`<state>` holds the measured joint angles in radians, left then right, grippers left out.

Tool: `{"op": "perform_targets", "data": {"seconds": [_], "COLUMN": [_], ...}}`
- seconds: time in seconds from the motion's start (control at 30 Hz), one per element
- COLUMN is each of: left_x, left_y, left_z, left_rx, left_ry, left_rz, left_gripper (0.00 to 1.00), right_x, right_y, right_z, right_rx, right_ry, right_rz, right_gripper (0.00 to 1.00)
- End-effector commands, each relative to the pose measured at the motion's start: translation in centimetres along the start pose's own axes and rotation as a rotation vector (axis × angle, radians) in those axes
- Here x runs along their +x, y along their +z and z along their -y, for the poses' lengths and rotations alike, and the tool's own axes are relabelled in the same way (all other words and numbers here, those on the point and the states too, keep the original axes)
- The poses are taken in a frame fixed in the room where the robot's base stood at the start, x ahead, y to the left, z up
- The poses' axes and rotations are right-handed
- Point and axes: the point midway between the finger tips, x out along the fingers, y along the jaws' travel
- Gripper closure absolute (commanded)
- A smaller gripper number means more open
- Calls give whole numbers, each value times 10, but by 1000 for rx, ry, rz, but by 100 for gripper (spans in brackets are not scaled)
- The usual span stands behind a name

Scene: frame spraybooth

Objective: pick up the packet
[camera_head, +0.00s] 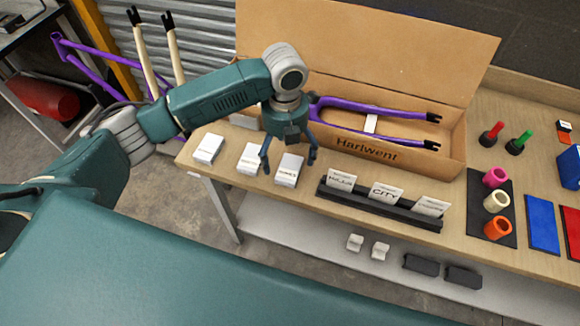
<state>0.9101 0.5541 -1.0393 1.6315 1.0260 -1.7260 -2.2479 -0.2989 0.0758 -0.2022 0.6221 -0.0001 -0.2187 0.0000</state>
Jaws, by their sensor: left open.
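Three small white packets sit in a row on the wooden bench's left part: a left one (208,148), a middle one (250,160) and a right one (289,171). Each has small print on its front, too small to read. My left gripper (289,160) points down at the right packet. It is open, with one finger at the packet's left side by the gap to the middle packet and the other at its right. I cannot tell whether the fingers touch it. My right gripper is out of view.
Behind the gripper, an open cardboard box (400,162) marked "Harlwent" holds a purple fork (372,107). A black card holder (375,206) stands right of the packets. Coloured cups on a black mat (476,190) and blue and red pads (542,222) lie further right.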

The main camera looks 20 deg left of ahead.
Motion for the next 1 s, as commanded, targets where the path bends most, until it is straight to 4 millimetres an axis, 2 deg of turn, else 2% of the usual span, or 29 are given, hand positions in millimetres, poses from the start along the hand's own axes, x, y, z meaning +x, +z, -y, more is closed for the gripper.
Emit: {"op": "perform_targets", "data": {"seconds": [0.1,0.17,0.4,0.5,0.8,0.83,1.0], "left_x": [11,14,43,58,66,66,66], "left_y": [0,0,4,4,5,5,5], "left_z": [0,-1,-6,-5,-5,-5,-5], "left_rx": [-1,-1,-4,-1,-1,-1,-1], "left_ry": [1,1,2,0,1,1,1], "left_rz": [0,0,-3,-1,3,3,3], "left_gripper": [11,11,11,11,11,13,47], "right_x": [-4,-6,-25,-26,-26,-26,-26], "right_y": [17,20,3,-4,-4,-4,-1], "right_z": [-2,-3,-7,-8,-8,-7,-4], "right_rx": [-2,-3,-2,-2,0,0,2], "right_ry": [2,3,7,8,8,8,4], "right_rz": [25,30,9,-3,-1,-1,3], "right_gripper": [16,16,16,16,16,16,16]}}
